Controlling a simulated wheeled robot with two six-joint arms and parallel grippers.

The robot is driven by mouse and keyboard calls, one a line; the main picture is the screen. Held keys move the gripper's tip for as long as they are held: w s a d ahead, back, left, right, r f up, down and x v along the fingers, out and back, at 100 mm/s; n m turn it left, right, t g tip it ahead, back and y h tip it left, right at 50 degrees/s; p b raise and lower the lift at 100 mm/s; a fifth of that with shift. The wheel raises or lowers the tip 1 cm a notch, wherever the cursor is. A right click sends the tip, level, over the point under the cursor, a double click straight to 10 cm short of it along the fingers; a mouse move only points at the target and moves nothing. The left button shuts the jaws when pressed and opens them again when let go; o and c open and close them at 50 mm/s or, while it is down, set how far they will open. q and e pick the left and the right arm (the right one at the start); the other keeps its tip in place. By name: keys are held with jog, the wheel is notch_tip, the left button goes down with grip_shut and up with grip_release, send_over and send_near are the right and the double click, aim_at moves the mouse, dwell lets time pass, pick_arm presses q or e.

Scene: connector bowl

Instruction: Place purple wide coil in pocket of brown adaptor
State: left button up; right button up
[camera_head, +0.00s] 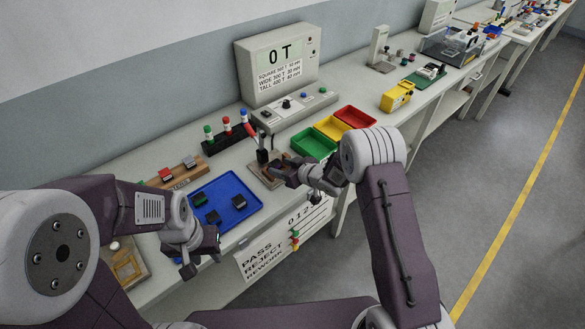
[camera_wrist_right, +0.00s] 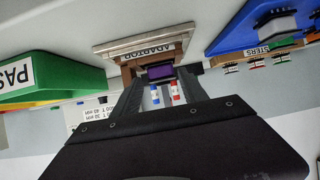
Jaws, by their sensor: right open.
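The brown adaptor (camera_wrist_right: 126,75) shows in the right wrist view, on a pale base plate with the label ADAPTOR. The purple wide coil (camera_wrist_right: 160,72) sits at the adaptor, between the fingertips of my right gripper (camera_wrist_right: 161,80). The fingers stand apart, one on each side of the coil. I cannot tell how deep the coil is in the pocket. In the head view my right gripper (camera_head: 278,172) is over the brown adaptor (camera_head: 259,178) and hides the coil. My left gripper (camera_head: 202,262) hangs empty in front of the blue tray; its jaw opening is unclear.
The blue tray (camera_head: 247,187) holds several dark parts. Green (camera_head: 314,142), yellow (camera_head: 331,127) and red (camera_head: 355,117) bins stand right of the adaptor. A tester (camera_head: 278,65) stands behind. A rack with coloured-top parts (camera_head: 228,140) is left of the adaptor.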

jog(key=v, duration=0.7)
jog(key=shift+s+r, duration=0.2)
jog(key=shift+r, duration=0.15)
jog(key=shift+d, duration=0.15)
jog(key=s+d+m+g+h, duration=0.25)
jog(key=s+d+h, duration=0.3)
jog(key=d, duration=0.35)
jog(key=s+d+m+g+h, duration=0.1)
jog(key=s+m+g, duration=0.4)
jog(key=s, duration=1.6)
jog(key=shift+d+r+g+h, duration=0.25)
jog(key=shift+d+g+h, duration=0.1)
jog(key=shift+d+g, duration=0.3)
jog(key=shift+d, duration=0.1)
